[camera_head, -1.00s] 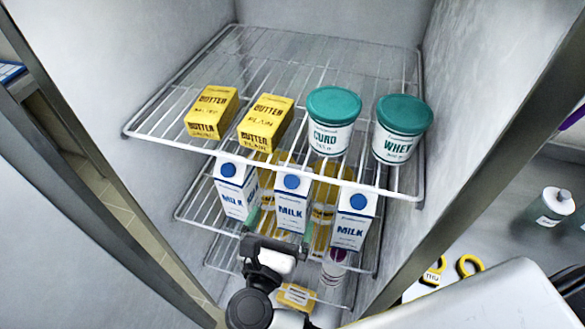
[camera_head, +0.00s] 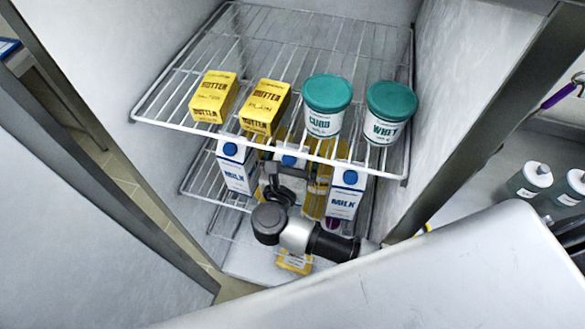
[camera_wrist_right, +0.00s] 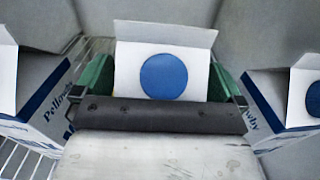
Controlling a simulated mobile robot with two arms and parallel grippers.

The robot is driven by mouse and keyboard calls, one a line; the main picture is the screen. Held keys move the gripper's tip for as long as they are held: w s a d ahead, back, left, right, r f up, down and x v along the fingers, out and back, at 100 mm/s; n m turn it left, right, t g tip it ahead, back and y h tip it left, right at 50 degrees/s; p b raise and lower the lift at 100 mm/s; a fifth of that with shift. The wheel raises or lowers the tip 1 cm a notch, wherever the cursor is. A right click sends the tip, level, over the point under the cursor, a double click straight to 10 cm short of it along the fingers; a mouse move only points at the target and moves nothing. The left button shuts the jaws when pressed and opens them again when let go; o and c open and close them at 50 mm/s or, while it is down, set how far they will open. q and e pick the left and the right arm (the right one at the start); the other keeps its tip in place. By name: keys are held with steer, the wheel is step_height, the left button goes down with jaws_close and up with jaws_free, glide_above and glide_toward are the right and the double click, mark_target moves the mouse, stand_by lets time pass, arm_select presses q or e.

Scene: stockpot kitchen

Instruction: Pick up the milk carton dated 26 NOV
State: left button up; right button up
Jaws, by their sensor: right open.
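Three white and blue milk cartons with blue caps stand in a row on the fridge's middle shelf: the left carton (camera_head: 237,172), the middle carton (camera_head: 290,152) and the right carton (camera_head: 345,196). No date is readable on them. My right gripper (camera_head: 288,178) is in front of the middle carton and hides most of it. In the right wrist view, the middle carton's top and blue cap (camera_wrist_right: 164,76) sit between the green fingertips of my right gripper (camera_wrist_right: 160,82). The jaws are open, one finger on each side. My left gripper is not in view.
The upper wire shelf (camera_head: 290,40) overhangs the cartons. It carries butter boxes (camera_head: 264,105), a curd tub (camera_head: 326,108) and a whey tub (camera_head: 388,115). Yellow containers (camera_head: 315,190) stand behind the cartons. The left and right cartons flank my gripper closely.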

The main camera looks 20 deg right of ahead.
steer(key=shift+s+a, duration=0.1)
steer(key=c, duration=1.9)
steer(key=shift+o, duration=0.2)
steer(key=shift+r, duration=0.1)
steer(key=shift+r, duration=0.15)
